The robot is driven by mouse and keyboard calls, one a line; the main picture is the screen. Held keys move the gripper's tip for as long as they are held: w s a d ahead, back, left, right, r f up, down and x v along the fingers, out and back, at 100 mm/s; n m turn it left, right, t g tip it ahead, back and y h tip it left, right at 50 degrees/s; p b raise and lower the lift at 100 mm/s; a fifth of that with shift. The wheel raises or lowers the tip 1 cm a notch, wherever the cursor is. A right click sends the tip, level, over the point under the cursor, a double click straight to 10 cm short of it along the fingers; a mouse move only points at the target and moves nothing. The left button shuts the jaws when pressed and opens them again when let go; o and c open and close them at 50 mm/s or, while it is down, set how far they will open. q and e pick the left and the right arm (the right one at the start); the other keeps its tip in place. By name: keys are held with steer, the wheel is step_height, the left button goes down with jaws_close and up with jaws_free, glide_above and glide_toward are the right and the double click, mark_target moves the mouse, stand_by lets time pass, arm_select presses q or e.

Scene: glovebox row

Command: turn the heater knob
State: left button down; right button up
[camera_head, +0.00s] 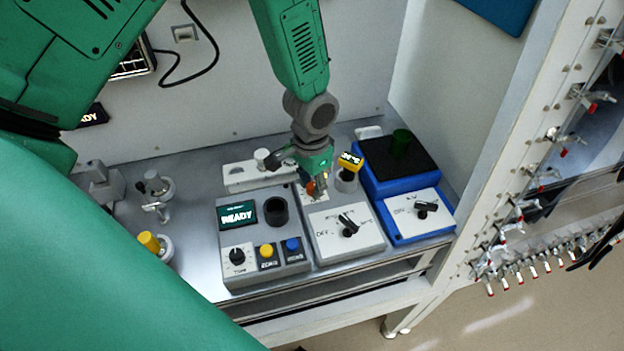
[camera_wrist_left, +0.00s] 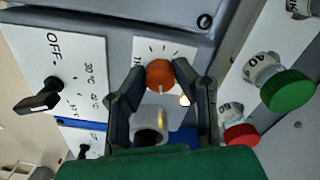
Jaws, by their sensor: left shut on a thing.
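An orange knob (camera_wrist_left: 159,74) with a white pointer sits on a small white panel with tick marks (camera_wrist_left: 150,50). My left gripper (camera_head: 312,186) is shut on it, with a finger on each side in the wrist view. A blue unit (camera_head: 385,170) to the right has another black OFF knob (camera_head: 425,208). My right gripper is not in view.
A grey console (camera_head: 262,222) with a READY screen stands left. Green (camera_wrist_left: 288,91) and red (camera_wrist_left: 241,134) valve knobs show in the wrist view.

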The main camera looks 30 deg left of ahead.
mark_target(314, 183)
arm_select(q)
steer(key=shift+w+m+p, duration=0.3)
steer(key=shift+m+p, duration=0.1)
steer(key=shift+m, duration=0.8)
steer(key=c, duration=1.3)
jaws_free()
steer(key=shift+w+f, duration=0.1)
step_height(314, 183, up, 12)
steer(key=shift+w+f, duration=0.1)
